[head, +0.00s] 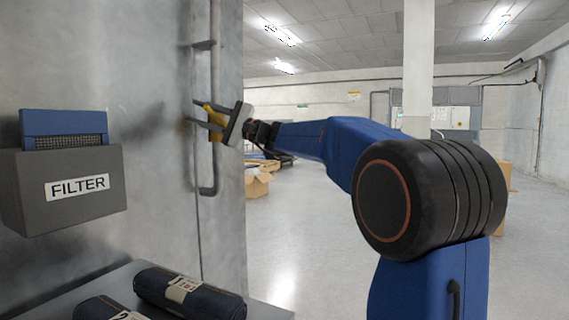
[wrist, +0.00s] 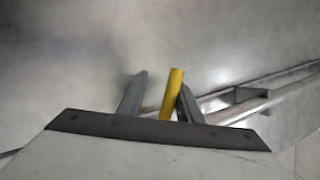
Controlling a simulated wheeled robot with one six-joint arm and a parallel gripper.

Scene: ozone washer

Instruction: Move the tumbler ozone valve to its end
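The yellow valve handle (head: 215,117) is near the grey wall, beside a vertical pipe, on the left of the head view. My gripper (head: 191,111) is at the handle, with its fingers pointing left toward the wall. In the wrist view, the yellow handle (wrist: 173,94) stands tilted between the two fingers of my gripper (wrist: 162,80). A gap shows between the left finger and the handle. The right finger is close beside the handle; I cannot tell whether it touches. My gripper is open. The handle's base is hidden.
A metal pipe (head: 214,170) runs down the wall close to my gripper. A grey filter box (head: 85,210) juts from the wall at left. Dark rolled cloths (head: 190,292) lie on a shelf below. Cardboard boxes (head: 257,184) stand farther back. The floor at centre is clear.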

